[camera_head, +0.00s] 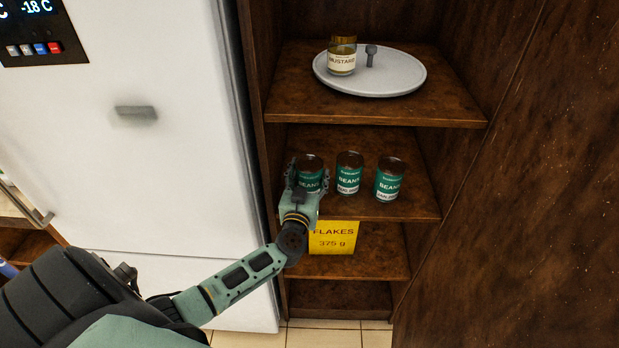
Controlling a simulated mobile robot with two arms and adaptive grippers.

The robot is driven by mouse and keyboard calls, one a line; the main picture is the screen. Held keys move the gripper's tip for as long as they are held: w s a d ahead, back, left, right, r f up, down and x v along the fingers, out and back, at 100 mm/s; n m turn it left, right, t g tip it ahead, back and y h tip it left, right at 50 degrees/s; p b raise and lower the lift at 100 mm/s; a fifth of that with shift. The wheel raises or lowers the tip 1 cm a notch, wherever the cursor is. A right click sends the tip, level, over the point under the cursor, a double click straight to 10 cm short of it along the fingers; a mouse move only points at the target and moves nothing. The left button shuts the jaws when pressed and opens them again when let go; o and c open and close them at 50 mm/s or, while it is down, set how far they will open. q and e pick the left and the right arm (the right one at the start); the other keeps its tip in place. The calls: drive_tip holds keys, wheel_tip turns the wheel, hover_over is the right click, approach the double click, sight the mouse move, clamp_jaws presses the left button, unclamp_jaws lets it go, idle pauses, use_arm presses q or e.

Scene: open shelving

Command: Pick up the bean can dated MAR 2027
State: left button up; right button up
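Three bean cans with green and white labels stand upright in a row on the middle shelf: a left can (310,174), a middle can (348,174) and a right can (389,180). The small date print on the middle and right cans is too blurred to read; the lower label of the left can is hidden by my gripper. My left gripper (309,178) is at the left can, with a finger on either side of it. I cannot tell whether the fingers press on it. My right gripper is not in view.
A round grey tray (400,82) with a mustard jar (341,58) is on the shelf above. A yellow flakes box (333,238) stands on the shelf below. A white fridge (150,170) is left of the shelving, and a dark wooden panel (530,190) is on the right.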

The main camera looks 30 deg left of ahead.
use_arm(q)
drive_tip(key=shift+r, duration=0.1)
drive_tip(key=c, duration=1.1)
